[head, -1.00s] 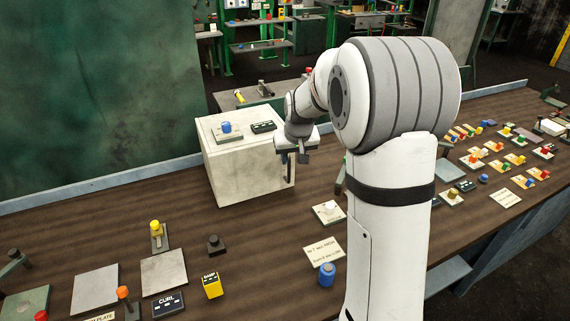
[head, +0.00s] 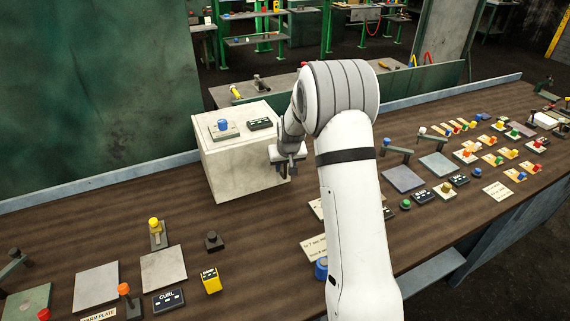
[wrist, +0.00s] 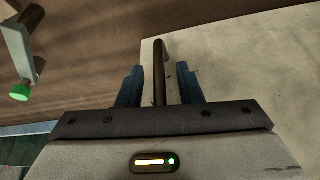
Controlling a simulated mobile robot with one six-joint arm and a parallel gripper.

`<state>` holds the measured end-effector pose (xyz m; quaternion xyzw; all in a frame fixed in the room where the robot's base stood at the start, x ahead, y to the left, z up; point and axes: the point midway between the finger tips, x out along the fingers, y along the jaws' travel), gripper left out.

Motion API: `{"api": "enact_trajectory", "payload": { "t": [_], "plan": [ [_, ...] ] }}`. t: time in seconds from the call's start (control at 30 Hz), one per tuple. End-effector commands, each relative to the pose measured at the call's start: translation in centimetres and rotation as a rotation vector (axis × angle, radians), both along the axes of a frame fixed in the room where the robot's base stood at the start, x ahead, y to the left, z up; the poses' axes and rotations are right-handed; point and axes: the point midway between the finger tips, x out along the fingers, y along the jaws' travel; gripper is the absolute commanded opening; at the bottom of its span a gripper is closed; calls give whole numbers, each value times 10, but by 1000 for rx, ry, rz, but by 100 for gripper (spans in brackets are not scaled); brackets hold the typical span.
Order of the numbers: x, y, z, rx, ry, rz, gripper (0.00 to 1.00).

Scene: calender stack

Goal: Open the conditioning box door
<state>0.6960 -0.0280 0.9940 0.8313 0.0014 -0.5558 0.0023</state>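The conditioning box (head: 240,165) is a pale, worn white box on the bench, left of my arm in the head view. Its door looks shut; the pale face (wrist: 245,60) fills the right of the wrist view. A dark bar handle (wrist: 160,70) stands near that face's edge. My gripper (wrist: 158,85) is open, with one blue-grey finger on each side of the handle and a visible gap to both. In the head view my gripper (head: 290,166) is at the box's right front edge and mostly hides the handle.
A blue knob (head: 223,125) and a dark labelled block (head: 260,124) sit on the box top. A green-tipped lever (wrist: 20,90) is left of my gripper in the wrist view. Panels and knobs crowd the bench at right; bare wood lies before the box.

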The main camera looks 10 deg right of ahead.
Motion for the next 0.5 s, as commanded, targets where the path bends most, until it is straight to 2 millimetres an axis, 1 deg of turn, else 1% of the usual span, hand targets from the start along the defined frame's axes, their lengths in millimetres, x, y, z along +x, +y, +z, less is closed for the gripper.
{"api": "enact_trajectory", "payload": {
  "t": [0.27,0.5],
  "plan": [
    [1,0,-1,0,-1,0,32],
    [1,0,-1,0,0,0,14]
  ]
}}
